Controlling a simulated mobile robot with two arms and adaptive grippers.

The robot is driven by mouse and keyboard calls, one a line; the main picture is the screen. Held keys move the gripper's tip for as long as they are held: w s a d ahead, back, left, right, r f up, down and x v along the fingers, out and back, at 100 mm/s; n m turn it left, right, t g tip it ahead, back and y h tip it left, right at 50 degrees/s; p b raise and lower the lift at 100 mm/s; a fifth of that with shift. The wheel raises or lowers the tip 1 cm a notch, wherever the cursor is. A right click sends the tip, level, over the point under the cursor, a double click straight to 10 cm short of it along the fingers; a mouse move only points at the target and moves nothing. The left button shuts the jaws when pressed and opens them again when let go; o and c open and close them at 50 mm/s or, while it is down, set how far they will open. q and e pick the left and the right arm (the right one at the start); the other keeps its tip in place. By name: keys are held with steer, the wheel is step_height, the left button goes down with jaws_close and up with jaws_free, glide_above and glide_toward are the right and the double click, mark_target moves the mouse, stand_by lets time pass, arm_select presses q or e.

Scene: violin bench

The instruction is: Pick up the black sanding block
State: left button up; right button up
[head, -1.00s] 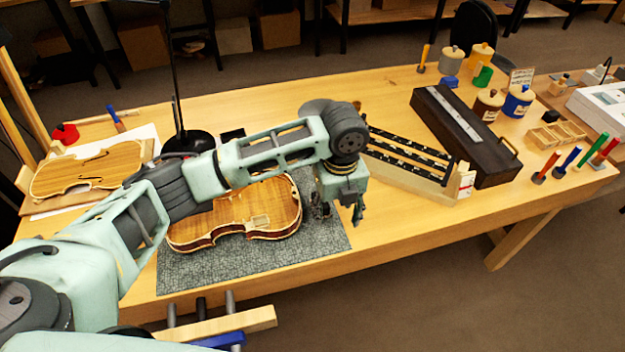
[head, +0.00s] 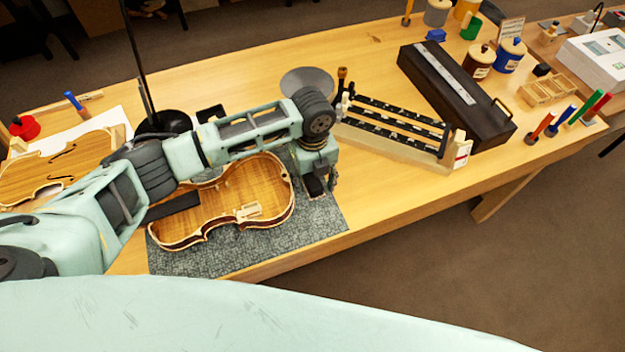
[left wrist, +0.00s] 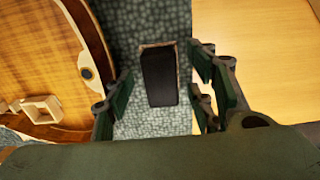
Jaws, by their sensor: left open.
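The black sanding block (left wrist: 160,78) lies on the grey mat (left wrist: 135,25) in the left wrist view, with a pale brownish edge around its dark top. My left gripper (left wrist: 162,92) is open, with its green-padded fingers on either side of the block and a gap on each side. In the head view my left gripper (head: 326,184) points down over the right part of the mat, beside the violin body. A dark patch under it there looks like the block, partly hidden by the gripper. My right gripper is not in view.
An open violin body (head: 262,185) lies on the mat just left of the gripper. A wooden rack with black strips (head: 400,125) and a long dark case (head: 455,95) stand to the right. Bare bench (head: 400,185) lies between mat and rack.

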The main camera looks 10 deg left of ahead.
mark_target(316, 182)
arm_select(q)
steer(key=shift+s+d+f, duration=0.1)
steer(key=shift+f, duration=0.1)
steer(key=shift+c, duration=0.6)
steer(key=c, duration=1.2)
steer(key=shift+o, duration=0.2)
steer(key=shift+r, duration=0.15)
steer(key=shift+r, duration=0.25)
steer(key=r, duration=0.1)
steer(key=r+b, duration=0.1)
steer(key=r, duration=0.1)
steer(key=shift+s+d+r, duration=0.25)
steer(key=shift+d+r, duration=0.05)
steer(key=shift+d, duration=0.05)
steer(key=s+d+r+b, duration=0.1)
steer(key=s+d+r, duration=0.5)
steer(key=s+d, duration=0.1)
steer(key=shift+s+d+r+b, duration=0.15)
steer(key=shift+s+r+b, duration=0.15)
steer(key=shift+s+b, duration=0.15)
